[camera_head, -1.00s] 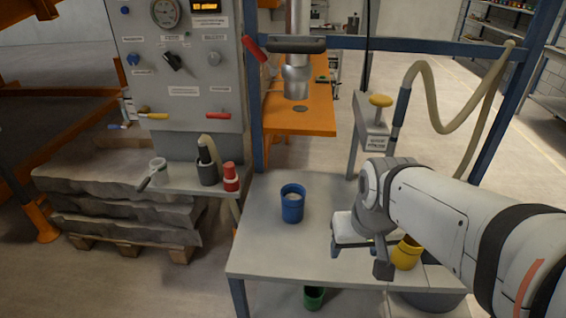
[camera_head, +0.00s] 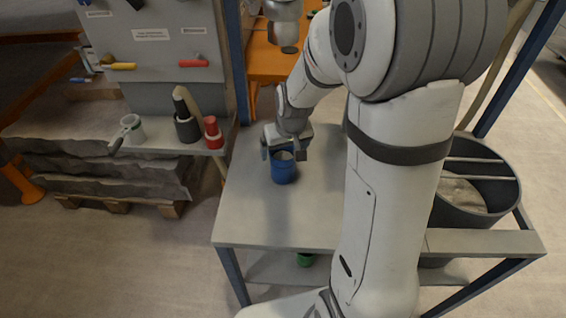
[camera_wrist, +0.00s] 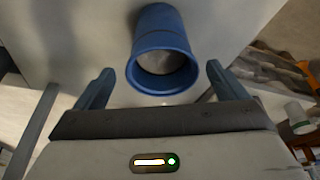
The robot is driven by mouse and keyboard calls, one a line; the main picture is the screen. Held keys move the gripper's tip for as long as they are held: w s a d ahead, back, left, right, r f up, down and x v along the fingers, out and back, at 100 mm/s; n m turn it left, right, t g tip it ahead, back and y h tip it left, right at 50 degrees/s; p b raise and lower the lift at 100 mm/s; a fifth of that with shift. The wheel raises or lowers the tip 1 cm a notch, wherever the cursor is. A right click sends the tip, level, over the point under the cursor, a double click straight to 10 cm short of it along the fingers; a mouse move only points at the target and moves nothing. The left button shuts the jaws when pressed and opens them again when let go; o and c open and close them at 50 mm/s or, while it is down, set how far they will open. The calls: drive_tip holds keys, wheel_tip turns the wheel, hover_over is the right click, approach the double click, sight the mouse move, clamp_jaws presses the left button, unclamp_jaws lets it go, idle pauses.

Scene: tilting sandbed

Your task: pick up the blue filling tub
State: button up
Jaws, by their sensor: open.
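The blue filling tub (camera_head: 284,168) stands upright on the grey table (camera_head: 250,222), with pale grey material inside it. In the wrist view the blue tub (camera_wrist: 162,52) is just ahead of the fingertips, its open rim facing the camera. My gripper (camera_head: 284,152) is open at the tub, from the far side in the head view. In the wrist view its two blue-grey fingers (camera_wrist: 163,84) lie left and right of the tub's rim, with gaps on both sides. Nothing is held.
A red container (camera_head: 212,133), a dark holder (camera_head: 187,122) and a pale cup (camera_head: 131,130) stand on the side shelf at left. A large dark bin (camera_head: 490,170) is at right. A green tub (camera_head: 305,259) is under the table. The table's front left is clear.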

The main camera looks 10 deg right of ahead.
sight(282, 154)
drive_tip(key=x, duration=0.4)
drive_tip(key=shift+w+a, duration=0.15)
drive_tip(key=shift+w, duration=0.05)
drive_tip(key=shift+c, duration=0.5)
drive_tip(key=c, duration=1.2)
drive_tip(key=shift+c, duration=0.7)
drive_tip(key=shift+r, duration=0.1)
